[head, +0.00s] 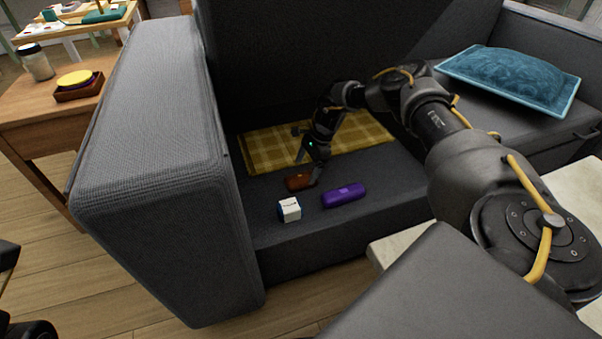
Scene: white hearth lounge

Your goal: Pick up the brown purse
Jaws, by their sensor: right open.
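The brown purse (298,182) is a small reddish-brown item lying on the dark grey sofa seat, left of the purple case. My right gripper (308,171) reaches down to it from behind and above. Its jaws are open, with one fingertip close to the right end of the purse and the other above and behind it. The fingers partly overlap the purse, and I cannot tell whether they touch it. My left gripper does not show clearly.
A purple case (344,195) and a small white box (289,209) lie close in front of the purse. A yellow checked blanket (262,151) lies behind. The sofa armrest (150,150) rises at left. A teal cushion (512,75) lies at right.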

